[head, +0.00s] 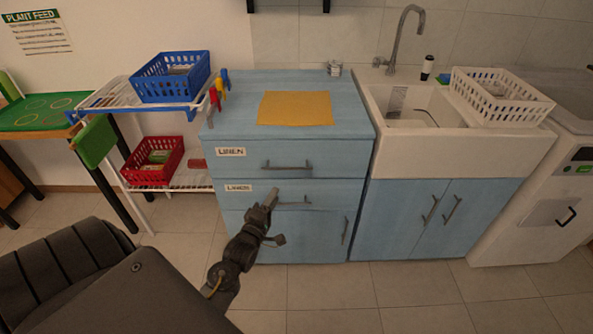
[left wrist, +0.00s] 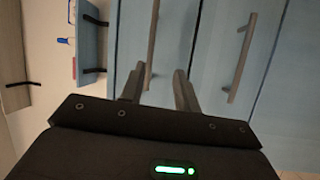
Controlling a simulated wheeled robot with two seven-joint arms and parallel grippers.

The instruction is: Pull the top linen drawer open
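The blue cabinet's top drawer (head: 330,157), labelled LINEN, looks shut, its front flush with the cabinet. Its horizontal bar handle (head: 287,166) is clear of my gripper in the head view. My left gripper (head: 276,217) is open and empty, in front of the cabinet, and appears over the lower drawer and door. In the turned left wrist view, my two fingers (left wrist: 159,89) are apart, and a handle (left wrist: 153,45), apparently the top drawer's, lies ahead between their lines. I see no contact. Another handle (left wrist: 240,58) lies to the right. My right gripper is not in view.
Below is a second drawer (head: 340,192) with its own handle; its label is hard to read. A yellow cloth (head: 296,108) lies on the cabinet top. A rack with blue (head: 172,78) and red (head: 152,161) baskets stands left. A sink unit (head: 420,150) stands right.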

